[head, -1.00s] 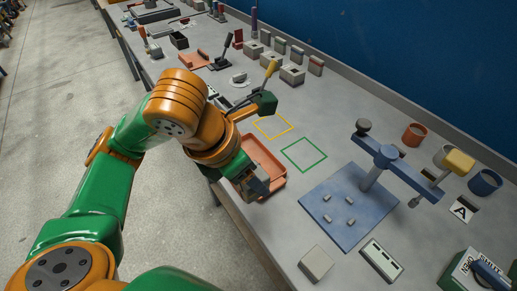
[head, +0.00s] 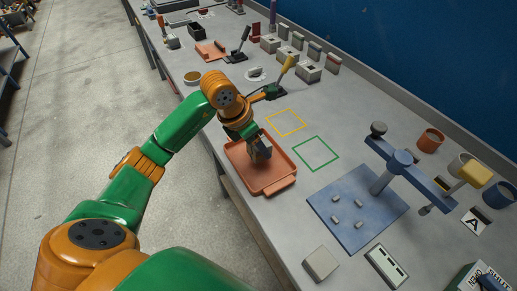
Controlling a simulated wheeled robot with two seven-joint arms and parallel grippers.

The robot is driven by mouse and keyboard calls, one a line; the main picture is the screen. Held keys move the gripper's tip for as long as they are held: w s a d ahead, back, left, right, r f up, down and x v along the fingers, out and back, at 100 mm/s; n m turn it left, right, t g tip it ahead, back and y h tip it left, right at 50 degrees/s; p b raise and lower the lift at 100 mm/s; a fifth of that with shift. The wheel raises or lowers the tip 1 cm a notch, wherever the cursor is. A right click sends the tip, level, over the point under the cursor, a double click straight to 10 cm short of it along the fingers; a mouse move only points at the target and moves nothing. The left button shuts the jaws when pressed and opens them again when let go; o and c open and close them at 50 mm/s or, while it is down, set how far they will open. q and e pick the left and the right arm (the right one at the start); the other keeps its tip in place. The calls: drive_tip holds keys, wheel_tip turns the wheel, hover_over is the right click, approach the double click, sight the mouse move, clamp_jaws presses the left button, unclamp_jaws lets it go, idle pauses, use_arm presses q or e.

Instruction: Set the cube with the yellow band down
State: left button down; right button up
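I cannot make out a cube with a yellow band. My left gripper (head: 261,153) points down over the terracotta tray (head: 270,181), near its far side. Its dark fingers are small and partly hidden by the wrist, so I cannot tell whether they hold anything. A yellow square outline (head: 286,122) and a green square outline (head: 316,153) are on the table right of the tray, both empty. A plain pale grey block (head: 321,262) sits at the front edge, with no band showing. My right gripper is out of view.
A blue plate with pegs (head: 352,222) and a blue-armed stand (head: 385,178) are on the right. Several cups, including an orange one (head: 430,140), stand behind. Levers, such as the yellow-handled one (head: 288,66), and several grey blocks line the back.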

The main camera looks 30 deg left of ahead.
sight(259, 152)
use_arm(q)
drive_tip(key=shift+w+a+f+p, duration=0.1)
drive_tip(key=shift+f+p, duration=0.25)
drive_tip(key=shift+f, duration=0.6)
drive_tip(key=shift+w+a+f+p, duration=0.1)
drive_tip(key=shift+f+p, duration=0.2)
drive_tip(key=shift+f, duration=0.65)
drive_tip(key=shift+f, duration=0.1)
drive_tip(key=shift+c, duration=0.6)
unclamp_jaws()
drive_tip(key=v, duration=1.2)
drive_tip(key=shift+b, duration=0.45)
